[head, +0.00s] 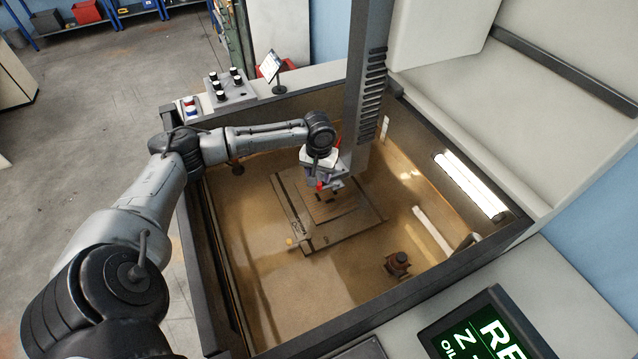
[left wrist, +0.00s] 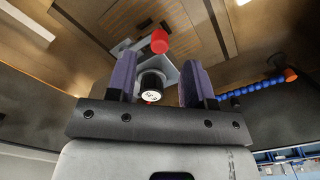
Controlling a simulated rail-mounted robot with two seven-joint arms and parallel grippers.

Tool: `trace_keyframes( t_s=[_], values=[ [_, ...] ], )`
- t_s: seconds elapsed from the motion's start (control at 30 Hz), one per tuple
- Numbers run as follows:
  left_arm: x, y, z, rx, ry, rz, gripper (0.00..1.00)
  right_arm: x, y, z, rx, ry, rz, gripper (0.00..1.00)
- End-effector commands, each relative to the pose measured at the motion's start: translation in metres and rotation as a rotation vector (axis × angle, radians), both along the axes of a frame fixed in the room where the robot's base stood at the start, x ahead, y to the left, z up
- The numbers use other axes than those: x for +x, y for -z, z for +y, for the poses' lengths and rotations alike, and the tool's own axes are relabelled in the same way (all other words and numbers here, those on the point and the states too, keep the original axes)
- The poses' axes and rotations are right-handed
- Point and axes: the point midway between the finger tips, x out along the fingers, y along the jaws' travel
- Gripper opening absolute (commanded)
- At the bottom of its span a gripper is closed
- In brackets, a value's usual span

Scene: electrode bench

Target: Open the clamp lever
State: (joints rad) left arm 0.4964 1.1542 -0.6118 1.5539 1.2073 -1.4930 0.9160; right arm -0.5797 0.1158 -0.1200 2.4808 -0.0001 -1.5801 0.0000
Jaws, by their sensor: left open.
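The clamp lever shows in the left wrist view as a red knob (left wrist: 160,41) beside a grey metal bracket and a dark round part with a pale end (left wrist: 151,90). The dark part lies between the fingers in the picture; the knob shows just beyond the fingertips. My left gripper (left wrist: 158,70) is open, with its two purple fingers apart and nothing visibly gripped. In the head view, my left gripper (head: 325,178) is low in the tank beside the vertical column, with a bit of red (head: 319,185) close to it. Contact cannot be told. My right gripper is not in view.
The vertical machine column (head: 368,80) stands close to the right of my left gripper. Below is a slotted plate (head: 355,232) on the tank floor. Dark tank walls (head: 208,270) surround the arm. A small brown fixture (head: 397,265) stands at the right.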

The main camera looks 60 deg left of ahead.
Motion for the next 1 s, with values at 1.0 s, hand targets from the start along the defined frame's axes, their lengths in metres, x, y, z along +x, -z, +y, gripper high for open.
trace_keyframes(
  t_s=[1.0],
  values=[
    [0.0,0.052,0.0,0.001,0.002,0.0,0.3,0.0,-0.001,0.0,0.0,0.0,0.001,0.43]
  ],
)
